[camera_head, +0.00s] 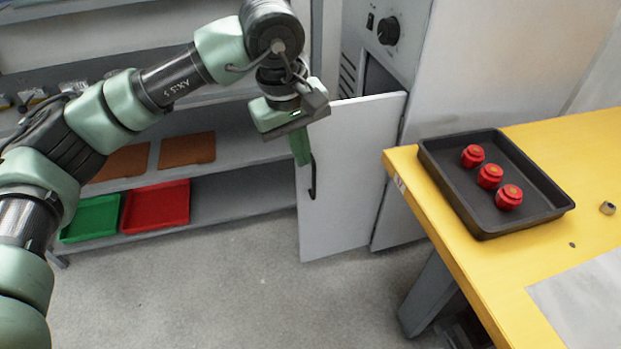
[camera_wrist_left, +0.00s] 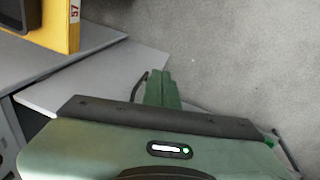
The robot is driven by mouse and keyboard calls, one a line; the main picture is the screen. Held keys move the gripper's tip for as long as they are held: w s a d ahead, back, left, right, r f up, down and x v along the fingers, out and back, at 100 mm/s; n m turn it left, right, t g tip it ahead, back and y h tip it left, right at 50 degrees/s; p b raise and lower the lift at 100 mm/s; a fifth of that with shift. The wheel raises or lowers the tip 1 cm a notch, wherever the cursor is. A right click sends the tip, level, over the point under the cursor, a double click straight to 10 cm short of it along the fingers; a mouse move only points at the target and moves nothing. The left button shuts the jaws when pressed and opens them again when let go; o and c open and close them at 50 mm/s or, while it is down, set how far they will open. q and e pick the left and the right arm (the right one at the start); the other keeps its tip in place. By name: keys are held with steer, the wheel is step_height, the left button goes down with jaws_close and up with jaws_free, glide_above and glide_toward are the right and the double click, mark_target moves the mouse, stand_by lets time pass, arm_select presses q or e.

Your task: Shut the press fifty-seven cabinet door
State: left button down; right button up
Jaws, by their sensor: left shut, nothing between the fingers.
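The cabinet door (camera_head: 345,190) is a light grey panel with a dark vertical handle. It stands open, swung out from the grey press cabinet (camera_head: 412,45), with a dark opening showing behind its top edge. My left gripper (camera_head: 302,162) is shut and empty, fingers pointing down, at the door's outer edge close to the handle (camera_head: 313,178). In the left wrist view the shut fingers (camera_wrist_left: 162,85) lie over or beside the door (camera_wrist_left: 100,82), with the handle (camera_wrist_left: 139,86) just left of them. I cannot tell whether they touch. My right gripper is not in view.
A yellow table (camera_head: 478,265) stands at the right, close to the door's hinge side. On it is a black tray (camera_head: 455,205) with three red round parts. Shelves with a green tray (camera_head: 92,219) and red tray (camera_head: 157,205) stand behind. The floor in front is clear.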

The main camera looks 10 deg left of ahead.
arm_select(q)
steer(key=s+d+n+g+h, duration=0.2)
steer(key=s+d+n+h, duration=0.2)
steer(key=d+h, duration=0.35)
steer(key=s+d+n+g+h, duration=0.3)
steer(key=s+d+n+h, duration=0.15)
steer(key=d+h, duration=0.35)
steer(key=w+a+f+n+t, duration=0.1)
steer(key=w+a+n+t, duration=0.35)
steer(key=n+t, duration=0.45)
steer(key=w+a+f+n+t, duration=0.2)
steer(key=w+a+n+t, duration=0.4)
steer(key=n, duration=0.6)
steer(key=a+f+n+t+y, duration=0.5)
steer(key=a+f+n+y, duration=0.6)
steer(key=f+n, duration=0.35)
steer(key=a+b+x, duration=0.1)
steer(key=a+x, duration=0.1)
steer(key=x, duration=1)
steer(key=shift+w+b, duration=0.35)
steer(key=shift+w, duration=0.4)
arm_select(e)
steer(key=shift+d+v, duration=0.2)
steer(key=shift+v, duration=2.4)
